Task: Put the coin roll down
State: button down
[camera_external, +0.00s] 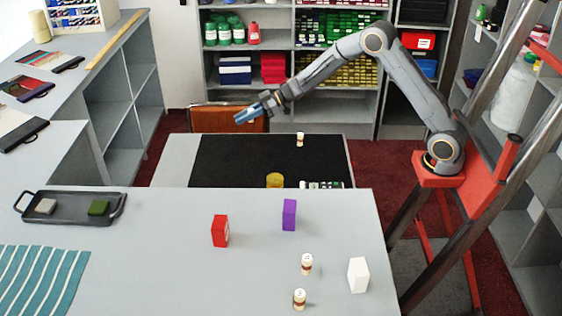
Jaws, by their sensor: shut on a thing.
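My gripper (247,113) is raised at the back of the scene, in front of a brown-orange panel and beyond the dark-topped table. It is shut on the coin roll, of which only a small pale bit seems to show between the blue fingers. Its ends and tilt cannot be made out. Similar small white-and-brown cylinders stand upright elsewhere: one cylinder (300,139) on the dark mat's far right, and two on the near counter, a farther cylinder (307,264) and a nearer cylinder (299,299).
The black mat (235,163) has wide free room. A yellow cylinder (275,180) stands at its near edge. The near counter (160,245) holds a red box (220,231), a purple box (289,215), a white box (358,275), a dark tray (70,216) and a striped cloth (40,280).

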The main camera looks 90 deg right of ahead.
aim_at(245, 144)
notch_tip(245, 144, down, 11)
jog(key=shift+r, duration=0.2)
dwell(0.3)
jog(key=shift+f, duration=0.15)
jog(key=c, duration=1.6)
grip_release()
